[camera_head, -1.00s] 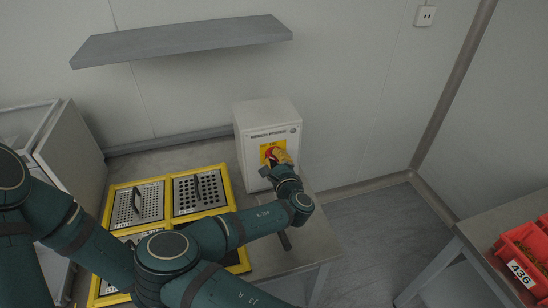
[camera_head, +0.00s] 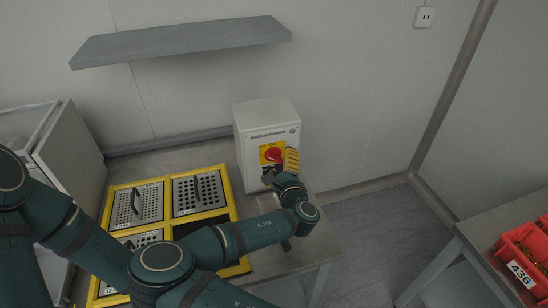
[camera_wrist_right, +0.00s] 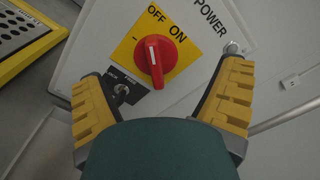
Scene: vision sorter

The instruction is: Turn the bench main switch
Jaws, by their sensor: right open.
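The bench main switch is a red rotary knob (camera_head: 273,154) on a yellow plate (camera_head: 264,148), on the front of a white power box (camera_head: 266,115). In the right wrist view the knob (camera_wrist_right: 154,62) stands between my fingers, with gaps on both sides. Its white mark points up in that view, roughly toward the word OFF; ON is to the right of OFF. My right gripper (camera_head: 279,167) is open and empty in front of the box, slightly below and right of the knob. It also shows in the wrist view (camera_wrist_right: 163,78). My left gripper is out of view.
A small keyed lock (camera_wrist_right: 122,89) sits beside the yellow plate. Yellow-framed trays with perforated lids (camera_head: 137,205) fill the bench left of the box. A grey shelf (camera_head: 185,42) hangs above. Red bins (camera_head: 524,250) stand on another table at right.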

